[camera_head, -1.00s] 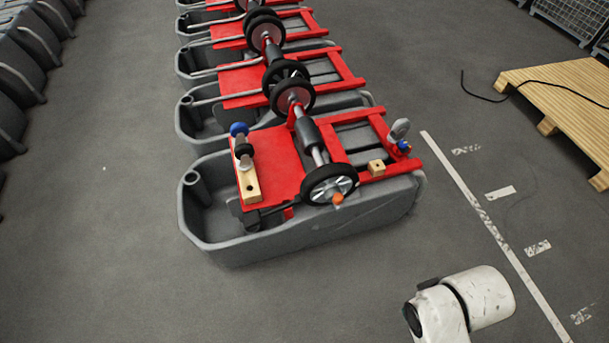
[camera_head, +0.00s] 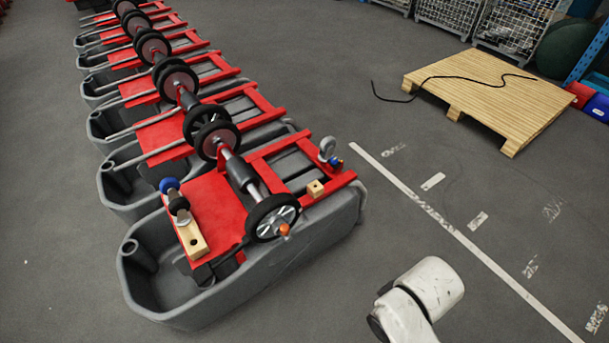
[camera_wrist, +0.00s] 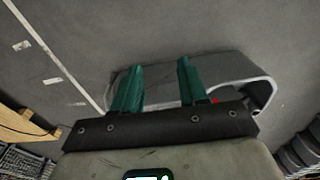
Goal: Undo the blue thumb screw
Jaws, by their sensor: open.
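Two blue parts sit on the nearest tank (camera_head: 290,262). One is a round blue knob (camera_head: 169,185) at the end of a dark and metal post by a wooden block (camera_head: 193,240), on the left of the red frame (camera_head: 215,207). The other is a small blue piece (camera_head: 336,162) beside a grey loop at the right end of the frame. I cannot tell which is the thumb screw. In the wrist view my gripper (camera_wrist: 160,64) is open and empty, its green fingers apart, with a grey tank (camera_wrist: 240,70) beyond them. Neither blue part shows there.
More tanks with red frames and black wheels run in a row toward the back left. A wooden pallet (camera_head: 490,88) with a black cable lies at the right. Wire cages (camera_head: 515,25) stand behind it. The floor right of the nearest tank is open, with a white line (camera_head: 450,229).

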